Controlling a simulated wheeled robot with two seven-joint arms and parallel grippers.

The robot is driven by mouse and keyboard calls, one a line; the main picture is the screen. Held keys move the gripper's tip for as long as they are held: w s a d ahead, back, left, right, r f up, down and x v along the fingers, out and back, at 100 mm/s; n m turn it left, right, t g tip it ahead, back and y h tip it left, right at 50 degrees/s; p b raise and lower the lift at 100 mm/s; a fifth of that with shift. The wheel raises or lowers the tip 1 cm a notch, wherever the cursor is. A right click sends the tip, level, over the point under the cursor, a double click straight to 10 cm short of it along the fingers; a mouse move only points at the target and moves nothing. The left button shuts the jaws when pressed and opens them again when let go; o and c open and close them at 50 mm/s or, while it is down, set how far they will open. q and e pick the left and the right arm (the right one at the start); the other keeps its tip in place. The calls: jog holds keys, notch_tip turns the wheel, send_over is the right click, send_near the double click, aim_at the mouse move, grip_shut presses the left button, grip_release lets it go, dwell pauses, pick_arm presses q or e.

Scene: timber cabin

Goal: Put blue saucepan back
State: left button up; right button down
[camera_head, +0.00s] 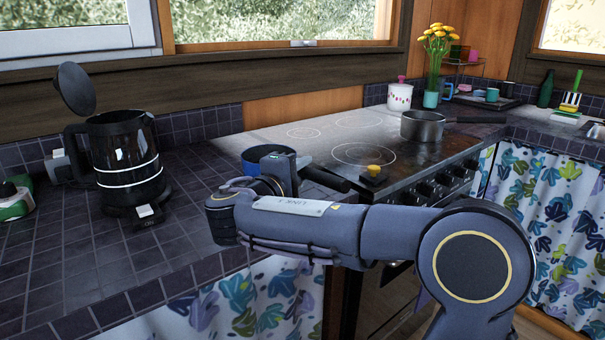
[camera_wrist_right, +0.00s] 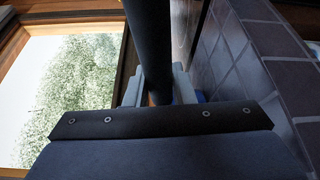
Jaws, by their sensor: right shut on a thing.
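The blue saucepan (camera_head: 253,158) is at the left edge of the stove, mostly hidden behind my right arm and gripper. Its blue rim shows, and its dark handle (camera_head: 327,179) points right, toward the stove front. My right gripper (camera_head: 291,177) is shut on the handle. In the right wrist view the dark handle (camera_wrist_right: 149,40) runs down between the fingers, with a little blue (camera_wrist_right: 201,97) beside them. I cannot tell whether the pan rests on the counter or is just above it. My left gripper is not in view.
The black stove top (camera_head: 300,133) has free room at its middle and back. A grey saucepan (camera_head: 423,125) stands on its right. A kettle (camera_head: 127,160) with its lid up stands on the tiled counter (camera_head: 60,250). A white pot (camera_head: 399,96) and flower vase (camera_head: 431,98) stand behind.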

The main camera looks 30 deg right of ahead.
jog(key=c, duration=1.2)
grip_release()
jog(key=shift+c, duration=0.2)
